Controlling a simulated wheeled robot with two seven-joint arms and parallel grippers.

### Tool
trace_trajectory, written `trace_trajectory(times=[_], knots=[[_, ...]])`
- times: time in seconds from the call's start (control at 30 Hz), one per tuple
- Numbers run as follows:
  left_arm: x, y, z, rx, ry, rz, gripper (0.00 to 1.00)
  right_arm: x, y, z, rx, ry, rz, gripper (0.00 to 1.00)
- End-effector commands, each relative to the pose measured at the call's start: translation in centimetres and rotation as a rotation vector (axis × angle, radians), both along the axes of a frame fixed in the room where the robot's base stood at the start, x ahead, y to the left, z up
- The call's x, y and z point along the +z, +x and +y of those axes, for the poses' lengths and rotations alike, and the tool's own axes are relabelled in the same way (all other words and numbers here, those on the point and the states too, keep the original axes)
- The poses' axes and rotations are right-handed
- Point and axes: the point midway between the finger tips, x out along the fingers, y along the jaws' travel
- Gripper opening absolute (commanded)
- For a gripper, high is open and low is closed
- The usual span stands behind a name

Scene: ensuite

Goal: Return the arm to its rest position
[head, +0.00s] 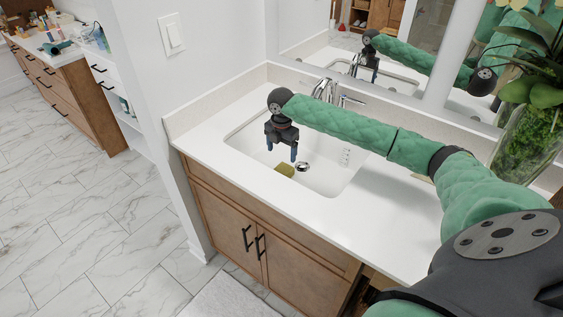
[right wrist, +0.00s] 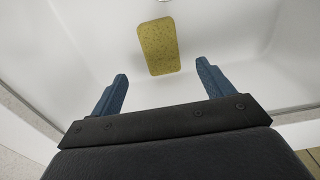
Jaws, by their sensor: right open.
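My right arm (head: 340,128) reaches in from the right across the counter. My right gripper (head: 282,150) points down over the white sink basin (head: 325,180). Its blue fingers are apart with nothing between them, and they also show in the right wrist view (right wrist: 160,85). A yellow-green sponge (head: 284,170) lies in the basin just below the fingers. In the right wrist view the sponge (right wrist: 159,46) lies flat beyond the fingertips, apart from them. My left gripper is not in view.
A chrome faucet (head: 325,90) stands behind the basin, under a mirror (head: 410,55). A plant in a glass vase (head: 520,140) stands at the right, near my arm. A wall with a switch (head: 172,34) rises at the left. The front counter (head: 300,225) is clear.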

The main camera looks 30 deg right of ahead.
Motion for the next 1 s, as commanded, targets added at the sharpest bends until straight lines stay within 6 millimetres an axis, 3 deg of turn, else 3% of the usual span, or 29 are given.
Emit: trace_trajectory(times=[0.2, 0.77, 0.87, 1.0], knots=[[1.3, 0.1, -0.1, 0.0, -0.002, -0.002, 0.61, 1.5, 0.0, 0.0, 0.0, 0.001, -0.001, 0.8], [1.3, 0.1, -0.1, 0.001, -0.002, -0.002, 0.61, 1.7, 0.0, 0.0, 0.0, 0.001, 0.0, 0.8], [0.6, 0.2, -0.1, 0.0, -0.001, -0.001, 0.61, 2.1, 0.0, 0.0, 0.0, 0.0, 0.0, 0.8], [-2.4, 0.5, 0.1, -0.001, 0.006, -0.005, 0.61, 3.4, 0.0, 0.0, 0.0, 0.0, -0.001, 0.8]])
